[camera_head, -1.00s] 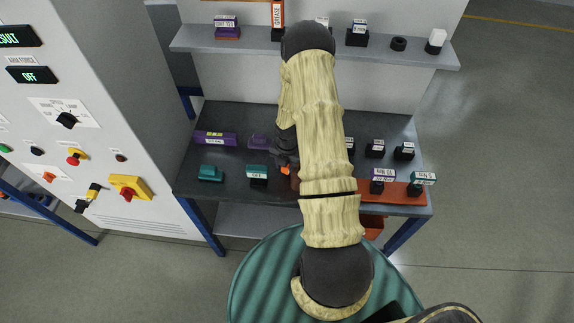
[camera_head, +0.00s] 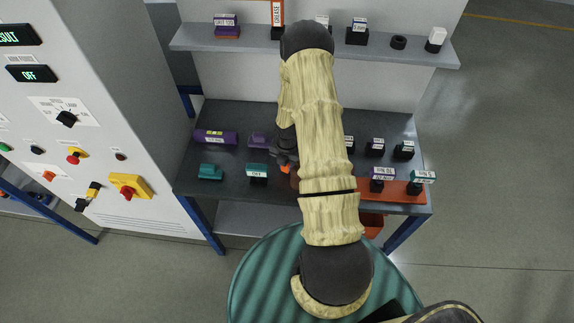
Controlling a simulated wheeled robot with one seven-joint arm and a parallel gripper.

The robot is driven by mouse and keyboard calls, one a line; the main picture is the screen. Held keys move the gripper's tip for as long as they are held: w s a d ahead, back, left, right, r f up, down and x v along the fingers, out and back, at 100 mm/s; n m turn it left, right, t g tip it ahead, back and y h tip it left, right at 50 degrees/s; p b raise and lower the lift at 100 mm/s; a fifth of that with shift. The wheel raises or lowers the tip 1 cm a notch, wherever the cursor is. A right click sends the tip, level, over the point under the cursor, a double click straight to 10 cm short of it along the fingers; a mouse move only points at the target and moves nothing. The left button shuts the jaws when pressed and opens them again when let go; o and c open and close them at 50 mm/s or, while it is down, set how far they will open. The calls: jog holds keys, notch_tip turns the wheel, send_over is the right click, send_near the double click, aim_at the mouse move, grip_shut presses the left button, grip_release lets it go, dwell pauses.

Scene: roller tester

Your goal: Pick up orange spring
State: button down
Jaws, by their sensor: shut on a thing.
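A small orange piece, which looks like the orange spring (camera_head: 285,168), shows at the tip of my gripper (camera_head: 285,158), over the dark table (camera_head: 230,185). My gripper points down there, dark and partly hidden behind my cream-sleeved arm. It is shut on the orange piece. Most of the spring and the fingertips are covered, so its shape and its height over the table cannot be told.
Teal (camera_head: 210,172) and purple (camera_head: 215,138) parts stand on the table left of my gripper. Several labelled black blocks and an orange tray (camera_head: 402,196) are at the right. A shelf (camera_head: 270,44) runs behind. A control cabinet (camera_head: 120,70) stands left, a green ribbed drum (camera_head: 262,275) in front.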

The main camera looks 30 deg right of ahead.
jog(key=shift+r, duration=0.1)
notch_tip(320, 180, up, 10)
jog(key=shift+f+b, duration=0.1)
jog(key=shift+b, duration=0.65)
